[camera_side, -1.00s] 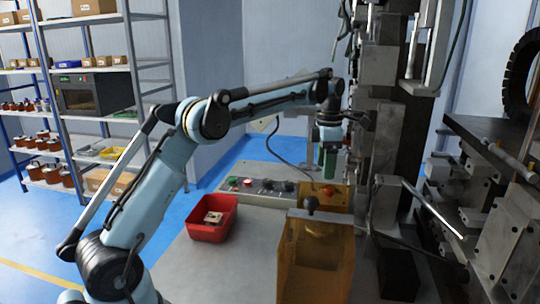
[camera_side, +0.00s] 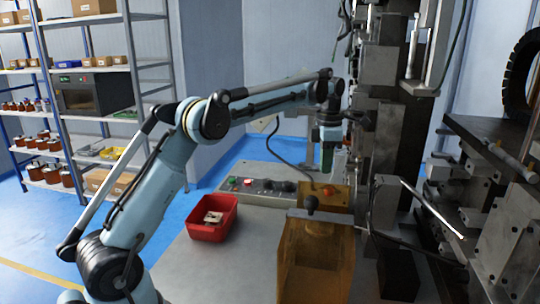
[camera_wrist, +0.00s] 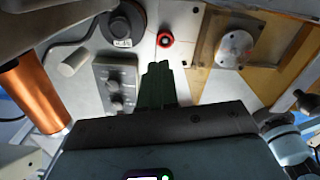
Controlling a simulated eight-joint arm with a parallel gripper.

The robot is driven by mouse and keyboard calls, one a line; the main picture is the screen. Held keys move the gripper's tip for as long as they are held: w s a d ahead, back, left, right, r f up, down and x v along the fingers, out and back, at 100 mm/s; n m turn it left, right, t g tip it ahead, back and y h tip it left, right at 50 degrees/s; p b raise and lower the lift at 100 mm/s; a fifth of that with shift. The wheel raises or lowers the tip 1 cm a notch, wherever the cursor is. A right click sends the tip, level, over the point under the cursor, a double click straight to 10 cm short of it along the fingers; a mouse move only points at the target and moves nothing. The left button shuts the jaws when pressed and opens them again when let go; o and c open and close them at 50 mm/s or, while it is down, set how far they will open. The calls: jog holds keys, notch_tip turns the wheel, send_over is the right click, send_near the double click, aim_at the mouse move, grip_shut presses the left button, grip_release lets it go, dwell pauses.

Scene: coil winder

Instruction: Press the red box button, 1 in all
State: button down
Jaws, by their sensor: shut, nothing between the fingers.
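My gripper (camera_side: 327,170) is shut and empty, with green fingers pointing down above the bench beside the machine column. In the side view a red-orange button (camera_side: 329,190) sits on a yellow block just below my fingertips; I see a gap there. Another red button (camera_side: 248,182) is on the grey control panel (camera_side: 265,198), beside a green one. I cannot tell for certain which side-view button the wrist view shows.
A yellow fixture (camera_side: 312,262) with a black-knobbed lever (camera_side: 311,203) stands in front of my gripper. The machine column (camera_side: 390,150) is close on the right. A red bin (camera_side: 212,232) holding a small part sits on the bench at left. A cable curves behind the panel.

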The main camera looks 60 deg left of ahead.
dwell(0.8)
jog(key=a, duration=0.1)
jog(key=m+t+y, duration=0.4)
jog(key=m+t, duration=0.4)
jog(key=m, duration=0.8)
send_over(245, 182)
jog(key=shift+d+f, duration=0.1)
jog(key=shift+f, duration=0.4)
jog(key=shift+f, duration=4.4)
jog(key=shift+f, duration=0.15)
jog(key=shift+f, duration=0.3)
